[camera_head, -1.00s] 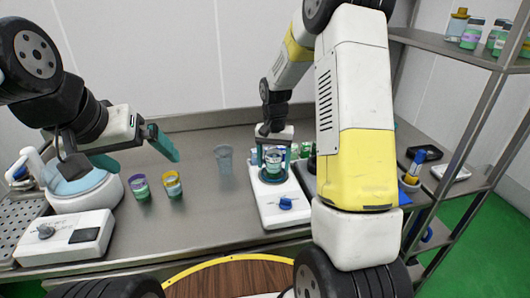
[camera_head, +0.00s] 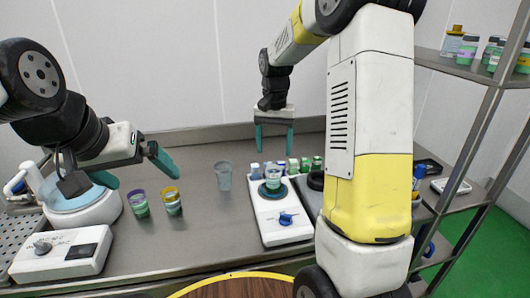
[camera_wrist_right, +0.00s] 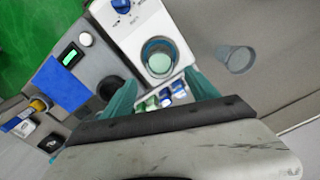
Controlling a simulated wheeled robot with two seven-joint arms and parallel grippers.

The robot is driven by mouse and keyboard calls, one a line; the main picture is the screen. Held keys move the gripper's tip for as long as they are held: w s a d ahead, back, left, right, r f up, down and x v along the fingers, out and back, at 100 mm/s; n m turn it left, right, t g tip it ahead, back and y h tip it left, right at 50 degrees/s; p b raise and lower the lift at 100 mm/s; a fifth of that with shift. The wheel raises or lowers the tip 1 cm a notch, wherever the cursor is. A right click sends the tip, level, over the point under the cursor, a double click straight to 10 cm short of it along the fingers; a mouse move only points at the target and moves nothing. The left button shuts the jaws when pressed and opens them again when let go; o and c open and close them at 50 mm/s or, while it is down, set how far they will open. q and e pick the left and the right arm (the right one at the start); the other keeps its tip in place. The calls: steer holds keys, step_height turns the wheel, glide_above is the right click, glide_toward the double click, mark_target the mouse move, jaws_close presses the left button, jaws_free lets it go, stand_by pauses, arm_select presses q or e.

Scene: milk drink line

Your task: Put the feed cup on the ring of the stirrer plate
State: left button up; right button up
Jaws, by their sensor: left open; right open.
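The feed cup (camera_head: 273,177), a small clear cup with a green and dark band, stands upright on the ring (camera_head: 262,190) of the white stirrer plate (camera_head: 283,234), which has a blue knob. In the right wrist view the cup (camera_wrist_right: 159,62) sits inside the round ring on the stirrer plate (camera_wrist_right: 135,22). My right gripper (camera_head: 273,150) is open and empty above and behind the cup, apart from it. Its teal fingers also show in the right wrist view (camera_wrist_right: 165,88). My left gripper (camera_head: 140,168) is open and empty at the left, above the bench.
Two banded cups, one purple-rimmed (camera_head: 139,203) and one yellow-rimmed (camera_head: 172,201), stand left of a clear empty cup (camera_head: 223,175). Several small bottles (camera_head: 305,164) stand behind the stirrer plate. A white round-topped device (camera_head: 85,205) is at left; a metal shelf (camera_head: 462,68) is at right.

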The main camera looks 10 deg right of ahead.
steer(key=s+r+n+t+y, duration=0.1)
steer(key=s+r+n+t, duration=0.15)
steer(key=s+r, duration=0.7)
steer(key=s+a+r+n+t+y, duration=0.1)
steer(key=s+a+n+t, duration=0.1)
steer(key=s, duration=1.2)
steer(key=shift+s+t, duration=0.4)
steer(key=shift+t, duration=0.45)
steer(key=shift+a, duration=0.1)
steer(key=shift+c, duration=0.5)
